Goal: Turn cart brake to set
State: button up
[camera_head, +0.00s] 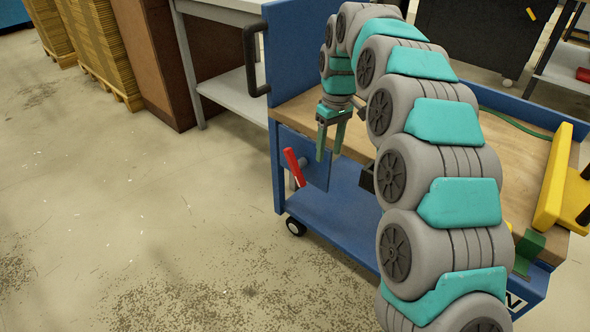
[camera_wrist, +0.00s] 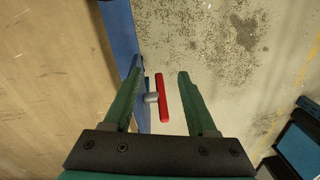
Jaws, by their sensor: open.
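The cart brake is a red lever (camera_head: 293,168) on a grey pivot at the left end of the blue cart (camera_head: 343,212). In the head view it stands tilted, its top leaning to the left. In the wrist view the red lever (camera_wrist: 162,98) shows as a bar beyond the fingertips, between the two finger lines, with its grey pivot (camera_wrist: 151,98) to its left. My gripper (camera_head: 329,143) is open and empty, pointing down, above and to the right of the lever in the head view. Its green fingers also show in the wrist view (camera_wrist: 160,80). They look apart from the lever.
The cart has a wooden top (camera_head: 520,165) and a black handle (camera_head: 255,58) on its blue end panel. A yellow piece (camera_head: 553,178) lies at the right. A grey table (camera_head: 228,92) stands behind. The floor left of the cart is clear.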

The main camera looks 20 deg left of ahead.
jog(key=n, duration=0.2)
send_over(295, 170)
jog(key=w, duration=0.1)
jog(key=f, duration=0.5)
jog(key=shift+w+d+f, duration=0.1)
jog(key=shift+d+f, duration=0.25)
jog(key=shift+w+a+f+t, duration=0.1)
jog(key=shift+a+f+t, duration=0.25)
jog(key=shift+a, duration=0.15)
jog(key=shift+f+p, duration=0.3)
jog(key=shift+f, duration=3.65)
jog(key=shift+n, duration=0.3)
grip_shut()
